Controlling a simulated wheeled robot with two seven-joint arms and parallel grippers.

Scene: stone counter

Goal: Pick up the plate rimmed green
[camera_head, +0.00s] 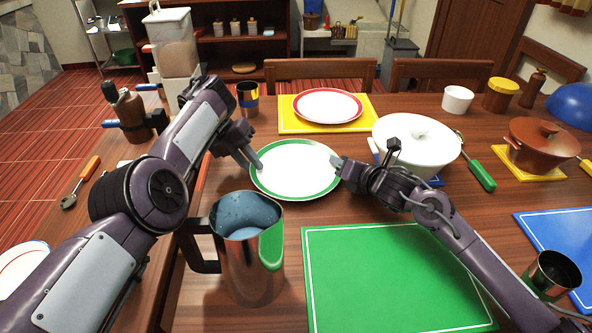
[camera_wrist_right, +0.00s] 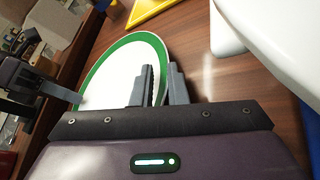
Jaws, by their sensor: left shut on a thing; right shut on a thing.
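The white plate rimmed green (camera_head: 295,170) is in the middle of the head view, between my two grippers. My left gripper (camera_head: 256,168) is shut on the plate's left rim. My right gripper (camera_head: 338,166) is shut on its right rim. In the right wrist view the plate (camera_wrist_right: 112,80) runs between the two fingers of my right gripper (camera_wrist_right: 158,90). My left gripper (camera_wrist_right: 62,95) shows at the far side of the plate there. I cannot tell whether the plate touches the table.
A metal pitcher (camera_head: 248,262) and a green mat (camera_head: 390,285) stand in front. A white lidded pot (camera_head: 425,150) is close on the right. A red-rimmed plate (camera_head: 328,105) lies on a yellow mat (camera_head: 290,122) behind. A mug (camera_head: 247,98) stands back left.

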